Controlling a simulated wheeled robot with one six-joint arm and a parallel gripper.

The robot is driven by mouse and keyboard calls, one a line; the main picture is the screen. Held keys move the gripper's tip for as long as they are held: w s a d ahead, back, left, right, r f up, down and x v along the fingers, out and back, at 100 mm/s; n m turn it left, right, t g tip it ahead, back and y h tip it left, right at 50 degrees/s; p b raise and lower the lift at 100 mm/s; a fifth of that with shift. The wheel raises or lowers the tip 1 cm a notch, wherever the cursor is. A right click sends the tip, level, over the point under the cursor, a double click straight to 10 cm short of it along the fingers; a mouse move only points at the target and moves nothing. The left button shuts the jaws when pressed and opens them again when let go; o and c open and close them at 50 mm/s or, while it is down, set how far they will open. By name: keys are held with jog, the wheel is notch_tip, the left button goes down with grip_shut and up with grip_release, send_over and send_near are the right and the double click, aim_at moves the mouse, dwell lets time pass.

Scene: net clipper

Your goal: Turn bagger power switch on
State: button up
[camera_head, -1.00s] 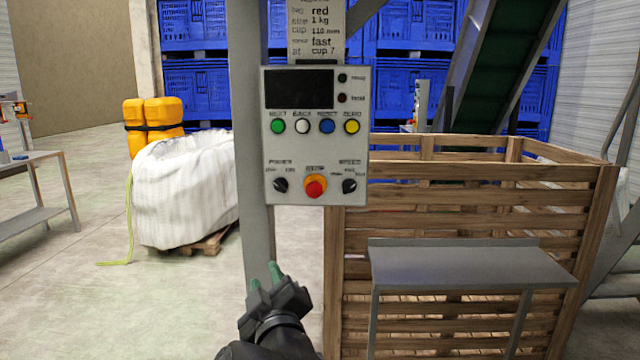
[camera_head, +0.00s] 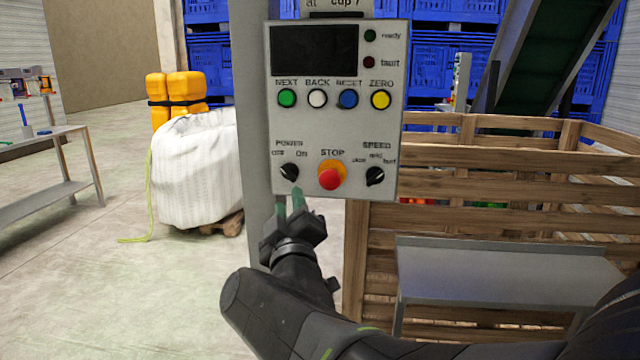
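The bagger's control box (camera_head: 335,125) is a light grey panel on a post. Its power switch (camera_head: 289,172) is a black rotary knob at the lower left, under the POWER label with OFF on the left and ON on the right. The knob's pointer is too small to read surely. My gripper (camera_head: 289,204) has two green fingers that stand apart with nothing between them. It is just below the power switch in the picture, pointing up at it. The right fingertip shows right under the knob; whether it touches cannot be told.
A red stop button (camera_head: 330,178) sits right of the power switch, with a black speed knob (camera_head: 375,176) beyond it. The grey post (camera_head: 254,110) stands behind the box. A wooden crate (camera_head: 480,162) and a grey metal table (camera_head: 510,262) are at the right.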

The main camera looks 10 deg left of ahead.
aim_at(286, 175)
jog(key=b+x, duration=0.1)
jog(key=x, duration=0.7)
jog(key=shift+w, duration=0.2)
grip_shut()
